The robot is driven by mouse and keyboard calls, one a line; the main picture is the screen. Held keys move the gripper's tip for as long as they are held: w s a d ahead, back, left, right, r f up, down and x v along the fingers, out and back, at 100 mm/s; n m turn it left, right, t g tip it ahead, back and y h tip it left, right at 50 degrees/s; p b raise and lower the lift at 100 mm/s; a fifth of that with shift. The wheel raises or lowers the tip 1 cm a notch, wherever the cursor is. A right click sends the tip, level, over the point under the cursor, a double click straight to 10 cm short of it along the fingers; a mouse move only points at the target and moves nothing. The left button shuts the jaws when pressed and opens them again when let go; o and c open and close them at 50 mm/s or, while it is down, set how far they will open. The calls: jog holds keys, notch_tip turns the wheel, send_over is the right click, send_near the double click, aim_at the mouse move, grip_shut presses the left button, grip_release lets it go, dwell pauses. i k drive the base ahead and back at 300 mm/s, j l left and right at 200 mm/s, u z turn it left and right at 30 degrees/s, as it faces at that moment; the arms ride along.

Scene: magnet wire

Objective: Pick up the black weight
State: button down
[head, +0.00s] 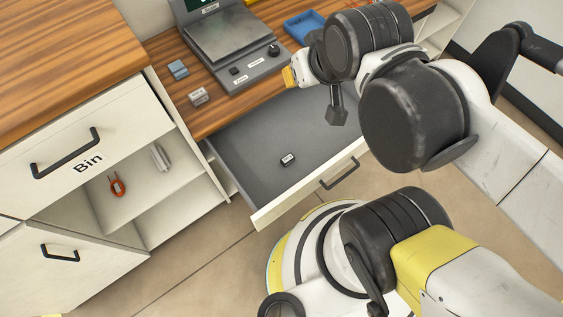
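A small black block with a white label (287,159), which looks like the black weight, lies in an open grey-lined drawer (245,150), near the middle of its floor. Nothing touches it. My gripper (337,114) shows only as a dark fingertip pointing down below my wrist, above and to the right of the block and apart from it. The rest of the gripper is hidden behind my arm links, so its opening and anything between the fingers cannot be seen.
A scale with a grey plate (222,36) stands on the wooden counter, with a blue block (178,69), a grey block (198,96) and a blue tray (304,26) near it. A Bin cabinet (70,155) stands left; red-handled pliers (117,186) lie on its shelf. The drawer floor around the block is clear.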

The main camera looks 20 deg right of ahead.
aim_at(290, 158)
jog(key=k+l, duration=0.8)
